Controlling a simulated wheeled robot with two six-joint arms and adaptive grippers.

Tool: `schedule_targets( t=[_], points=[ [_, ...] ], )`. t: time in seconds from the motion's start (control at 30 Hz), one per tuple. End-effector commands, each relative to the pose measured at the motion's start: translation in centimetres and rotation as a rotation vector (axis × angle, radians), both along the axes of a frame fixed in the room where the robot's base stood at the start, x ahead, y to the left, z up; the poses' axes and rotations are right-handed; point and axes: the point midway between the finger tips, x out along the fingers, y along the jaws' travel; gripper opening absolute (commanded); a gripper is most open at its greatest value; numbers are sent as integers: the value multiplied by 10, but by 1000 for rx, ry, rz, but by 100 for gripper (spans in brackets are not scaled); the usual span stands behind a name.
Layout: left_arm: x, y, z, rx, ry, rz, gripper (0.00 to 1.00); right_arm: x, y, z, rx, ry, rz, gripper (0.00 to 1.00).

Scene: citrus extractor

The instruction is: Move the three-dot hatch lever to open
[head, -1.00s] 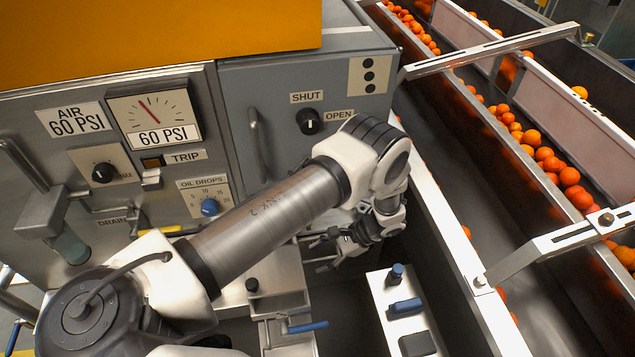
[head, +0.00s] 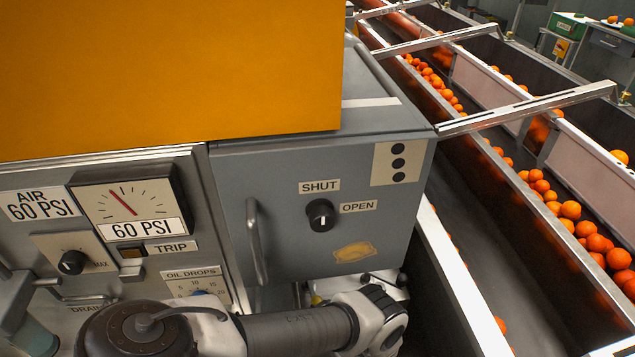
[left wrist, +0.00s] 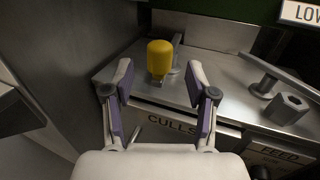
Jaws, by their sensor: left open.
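A plate with three black dots (head: 400,162) is on the upper right of the grey box front. Below and left of it is a black knob (head: 320,215), with a SHUT label (head: 319,186) above and an OPEN label (head: 358,207) to its right. I cannot tell its exact setting. In the left wrist view my left gripper (left wrist: 158,68) is open and empty. A yellow-capped post (left wrist: 160,58) appears between its fingertips, seemingly beyond them, on a metal ledge above a CULLS label. In the head view my arm's wrist covers the left gripper. My right gripper is not in view.
A vertical bar handle (head: 256,242) projects left of the knob. The air gauge (head: 127,203) and trip panel are further left. A conveyor of oranges (head: 570,210) runs along the right.

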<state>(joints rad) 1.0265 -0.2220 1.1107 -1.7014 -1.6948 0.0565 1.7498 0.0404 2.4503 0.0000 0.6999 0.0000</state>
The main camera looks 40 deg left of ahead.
Motion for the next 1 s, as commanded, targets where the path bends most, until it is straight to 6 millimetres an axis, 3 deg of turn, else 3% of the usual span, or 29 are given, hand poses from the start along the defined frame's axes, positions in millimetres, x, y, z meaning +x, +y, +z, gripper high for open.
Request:
schedule_targets(
  t=[0.2, 0.53, 0.57, 0.7, 0.73, 1.0],
  points=[
    [13, 40, 2, 1, -1, 4, 57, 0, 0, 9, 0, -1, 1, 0],
    [17, 51, 0, -1, 0, 1, 57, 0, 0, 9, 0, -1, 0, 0],
    [17, 51, 0, -1, 0, 1, 54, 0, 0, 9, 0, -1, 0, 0],
    [17, 50, 1, -1, 0, 1, 4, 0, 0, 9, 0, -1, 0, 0],
    [17, 50, 1, -1, -1, 1, 0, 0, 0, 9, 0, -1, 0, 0],
    [25, 55, -4, 0, -3, 14, 0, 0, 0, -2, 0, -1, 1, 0]
  ],
)
